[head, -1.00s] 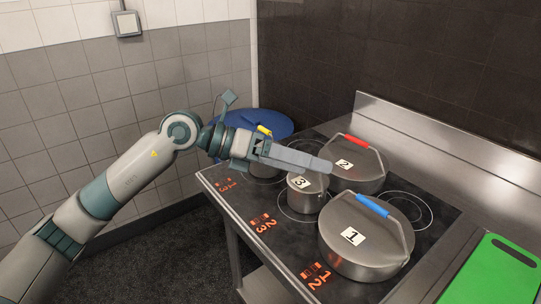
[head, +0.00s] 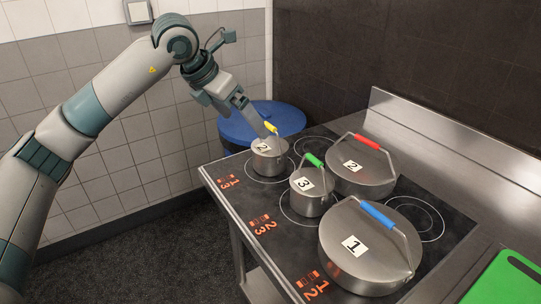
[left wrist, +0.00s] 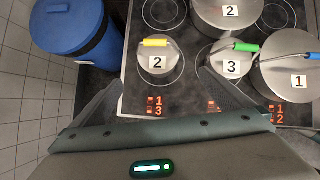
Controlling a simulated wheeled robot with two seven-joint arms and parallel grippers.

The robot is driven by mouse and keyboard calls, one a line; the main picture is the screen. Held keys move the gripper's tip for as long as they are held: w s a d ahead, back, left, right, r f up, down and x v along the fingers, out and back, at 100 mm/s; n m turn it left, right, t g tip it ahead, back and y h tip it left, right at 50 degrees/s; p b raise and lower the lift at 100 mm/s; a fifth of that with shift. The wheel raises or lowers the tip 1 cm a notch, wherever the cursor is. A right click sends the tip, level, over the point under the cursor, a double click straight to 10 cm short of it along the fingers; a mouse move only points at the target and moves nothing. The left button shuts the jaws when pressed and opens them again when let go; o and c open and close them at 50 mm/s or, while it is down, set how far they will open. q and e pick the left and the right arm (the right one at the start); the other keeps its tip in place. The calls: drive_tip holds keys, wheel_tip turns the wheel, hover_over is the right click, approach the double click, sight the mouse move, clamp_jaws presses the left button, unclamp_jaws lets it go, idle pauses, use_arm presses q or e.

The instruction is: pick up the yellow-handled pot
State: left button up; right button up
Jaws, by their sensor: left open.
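The yellow-handled pot (head: 268,160) is a small lidded steel pot labelled 2, upright on the back-left burner of the cooktop. Its yellow handle (head: 271,128) arches over the lid. I cannot tell whether a finger touches the pot. My right gripper is in neither view.
A green-handled pot (head: 306,200) labelled 3 stands close by on the cooktop (head: 240,205). A red-handled pot (head: 372,180) and a large blue-handled pot (head: 345,268) stand to the right. A blue lidded bin (head: 262,118) is behind the cooktop's left corner. A green board (head: 500,282) lies at right.

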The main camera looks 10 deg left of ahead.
sight(267, 146)
use_arm(q)
drive_tip(key=p+x, duration=0.3)
drive_tip(key=x, duration=0.9)
drive_tip(key=shift+f, duration=0.1)
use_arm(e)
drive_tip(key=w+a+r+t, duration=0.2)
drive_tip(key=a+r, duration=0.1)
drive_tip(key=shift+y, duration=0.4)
use_arm(q)
drive_tip(key=shift+d, duration=0.1)
drive_tip(key=shift+w+f+p, duration=0.15)
drive_tip(key=shift+w+p, duration=0.05)
drive_tip(key=shift+p, duration=0.1)
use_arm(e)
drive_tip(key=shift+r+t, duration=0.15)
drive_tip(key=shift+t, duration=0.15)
use_arm(q)
drive_tip(key=p+x, duration=0.1)
drive_tip(key=x, duration=0.3)
drive_tip(key=shift+w+d+p, duration=0.2)
drive_tip(key=shift+w+p, duration=0.05)
drive_tip(key=shift+p, duration=0.15)
drive_tip(key=shift+f, duration=0.15)
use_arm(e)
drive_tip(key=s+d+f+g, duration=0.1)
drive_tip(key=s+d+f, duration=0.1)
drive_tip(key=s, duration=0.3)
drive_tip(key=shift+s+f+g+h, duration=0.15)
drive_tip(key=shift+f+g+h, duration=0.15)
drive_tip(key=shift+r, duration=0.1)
